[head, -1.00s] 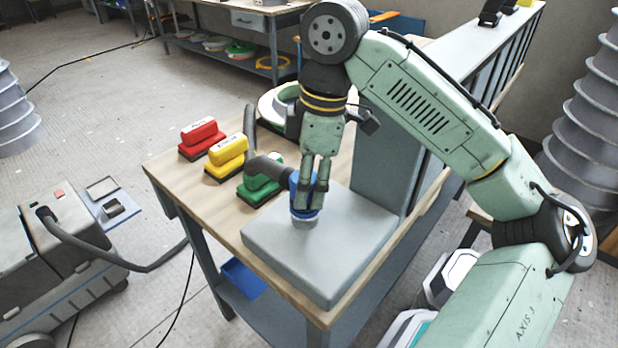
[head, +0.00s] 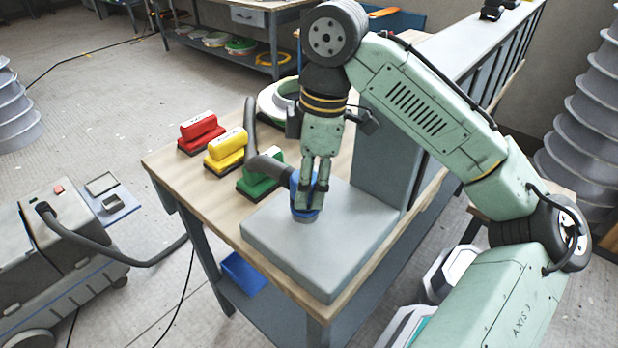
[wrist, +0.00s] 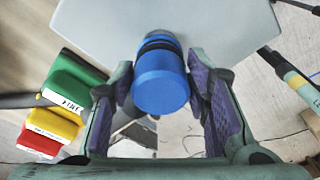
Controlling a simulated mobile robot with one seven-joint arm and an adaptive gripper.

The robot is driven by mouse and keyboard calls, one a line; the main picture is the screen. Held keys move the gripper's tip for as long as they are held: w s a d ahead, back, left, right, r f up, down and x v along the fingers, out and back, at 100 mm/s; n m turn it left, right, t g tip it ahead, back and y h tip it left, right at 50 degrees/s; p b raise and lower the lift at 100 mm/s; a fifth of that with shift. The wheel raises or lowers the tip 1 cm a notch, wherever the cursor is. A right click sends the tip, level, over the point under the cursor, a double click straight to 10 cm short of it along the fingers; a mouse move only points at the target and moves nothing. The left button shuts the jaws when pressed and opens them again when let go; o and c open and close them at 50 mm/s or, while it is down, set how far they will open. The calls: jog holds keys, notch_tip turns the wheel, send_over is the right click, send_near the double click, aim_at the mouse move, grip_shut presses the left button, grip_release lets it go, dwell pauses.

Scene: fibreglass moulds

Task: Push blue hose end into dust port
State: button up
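The blue hose end (head: 297,186) is upright on the raised grey slab, with a dark grey hose (head: 268,164) leaving its upper side to the left. My gripper (head: 317,205) points down and is shut on the hose end. In the wrist view the blue hose end (wrist: 160,82) sits between the two purple-padded fingers of my gripper (wrist: 160,85), with a black ring and a blue rim beyond it. How deep the hose end sits cannot be told.
The grey slab (head: 300,265) lies on the wooden bench (head: 190,190). Red (head: 202,131), yellow (head: 226,150) and green (head: 258,178) blocks stand to the left, the green one close to the hose. A tall grey panel (head: 385,140) rises behind right. A vacuum machine (head: 65,255) stands on the floor.

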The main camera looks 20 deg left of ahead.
jog(key=o, duration=0.5)
jog(key=r, duration=0.4)
jog(key=d+r, duration=0.1)
jog(key=r, duration=0.7)
jog(key=shift+w+d, duration=0.2)
jog(key=shift+w, duration=0.15)
jog(key=shift+s+f, duration=0.1)
